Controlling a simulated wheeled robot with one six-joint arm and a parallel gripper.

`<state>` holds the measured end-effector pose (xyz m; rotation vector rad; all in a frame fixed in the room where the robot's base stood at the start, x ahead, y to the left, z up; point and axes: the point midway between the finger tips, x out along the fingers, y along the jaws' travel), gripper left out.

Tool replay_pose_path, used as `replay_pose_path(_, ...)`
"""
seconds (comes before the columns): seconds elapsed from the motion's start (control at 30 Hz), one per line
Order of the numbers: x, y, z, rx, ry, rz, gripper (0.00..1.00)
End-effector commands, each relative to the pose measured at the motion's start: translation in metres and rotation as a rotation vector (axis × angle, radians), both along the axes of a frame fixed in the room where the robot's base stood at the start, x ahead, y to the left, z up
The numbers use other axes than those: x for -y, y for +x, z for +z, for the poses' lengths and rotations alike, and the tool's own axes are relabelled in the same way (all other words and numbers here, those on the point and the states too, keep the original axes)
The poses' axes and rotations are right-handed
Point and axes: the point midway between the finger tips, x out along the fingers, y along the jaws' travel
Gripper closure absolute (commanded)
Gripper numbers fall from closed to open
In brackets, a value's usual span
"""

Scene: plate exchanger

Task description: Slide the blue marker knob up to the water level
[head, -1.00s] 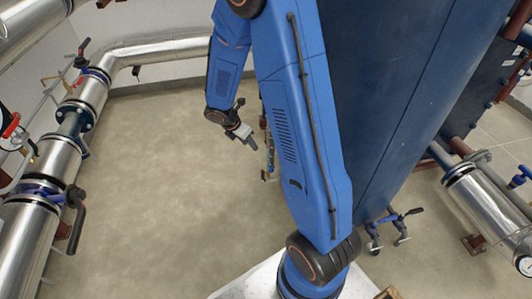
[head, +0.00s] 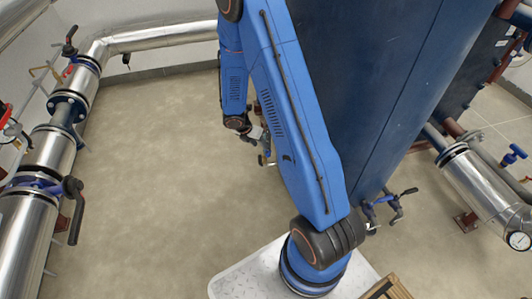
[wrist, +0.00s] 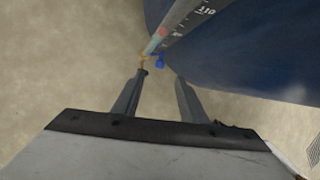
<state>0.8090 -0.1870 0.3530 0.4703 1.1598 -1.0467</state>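The blue marker knob (wrist: 158,61) shows in the wrist view, small, beside the lower part of the level gauge (wrist: 178,30). The gauge has a pale tube and a scale strip with the mark 110. My gripper (wrist: 161,76) is open and empty, its two dark fingers apart and pointing toward the knob. The knob appears beyond the fingertips, between their lines; the exact gap is unclear. In the head view, my gripper (head: 256,132) is by the gauge fittings, partly hidden by my arm. The knob and water level cannot be made out there.
The large dark blue exchanger (head: 375,90) stands right of my arm and fills the upper right of the wrist view. Silver pipes with valves (head: 55,150) run along the left. A blue-handled valve (head: 388,205) stands near my base. The floor (head: 160,170) at left is clear.

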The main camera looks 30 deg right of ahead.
Motion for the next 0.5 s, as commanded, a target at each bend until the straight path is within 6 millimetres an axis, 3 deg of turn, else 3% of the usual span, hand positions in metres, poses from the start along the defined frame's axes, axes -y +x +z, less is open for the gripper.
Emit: replay_pose_path(0.5,0.032,0.001,-0.070,-0.002,0.002,-0.001,0.61)
